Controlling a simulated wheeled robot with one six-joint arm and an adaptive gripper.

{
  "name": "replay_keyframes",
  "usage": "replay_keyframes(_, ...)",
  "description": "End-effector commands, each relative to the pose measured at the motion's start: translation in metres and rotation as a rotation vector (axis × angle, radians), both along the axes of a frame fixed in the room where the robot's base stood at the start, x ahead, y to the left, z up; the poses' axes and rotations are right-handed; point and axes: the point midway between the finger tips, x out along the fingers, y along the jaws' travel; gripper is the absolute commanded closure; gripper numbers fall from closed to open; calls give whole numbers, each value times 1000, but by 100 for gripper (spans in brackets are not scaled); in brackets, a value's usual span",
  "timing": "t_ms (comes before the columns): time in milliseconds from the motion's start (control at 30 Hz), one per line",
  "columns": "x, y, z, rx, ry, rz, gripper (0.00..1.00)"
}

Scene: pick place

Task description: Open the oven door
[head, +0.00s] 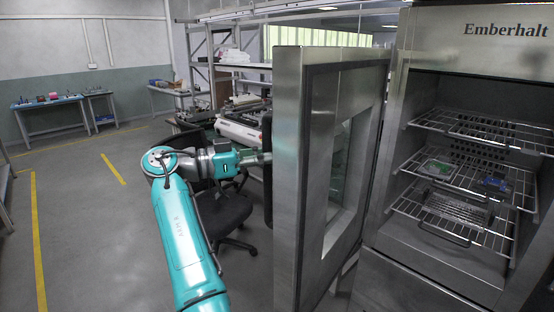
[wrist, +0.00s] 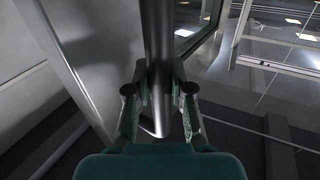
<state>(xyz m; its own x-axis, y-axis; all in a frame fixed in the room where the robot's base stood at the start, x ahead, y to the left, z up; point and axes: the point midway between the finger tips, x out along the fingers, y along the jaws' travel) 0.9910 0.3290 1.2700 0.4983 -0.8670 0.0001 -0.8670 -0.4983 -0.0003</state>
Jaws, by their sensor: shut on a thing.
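The oven (head: 466,52) is a steel cabinet labelled Emberhalt, at the right of the head view. Its door (head: 288,180) stands wide open, swung out towards the left, with a window in it. My gripper (head: 258,158) is at the door's outer side in the head view, its fingertips partly hidden by the door edge. In the wrist view my gripper (wrist: 160,95) is shut on the door handle (wrist: 157,40), a vertical metal bar running between the fingers. The door face (wrist: 75,55) is beside it.
Inside the oven are wire racks (head: 465,165) with a green board (head: 438,168) and a blue item (head: 494,184) on the middle one. An office chair (head: 225,210) stands behind my arm, near the door. The floor at left (head: 90,230) is clear, with yellow lines.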

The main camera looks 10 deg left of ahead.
Motion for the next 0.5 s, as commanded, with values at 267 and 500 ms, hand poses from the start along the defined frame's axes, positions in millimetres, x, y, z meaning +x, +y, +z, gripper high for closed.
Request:
replay_keyframes(267, 6, 9, -1, -1, 3, 1, 100)
replay_keyframes(500, 6, 9, -2, 0, 2, 1, 100)
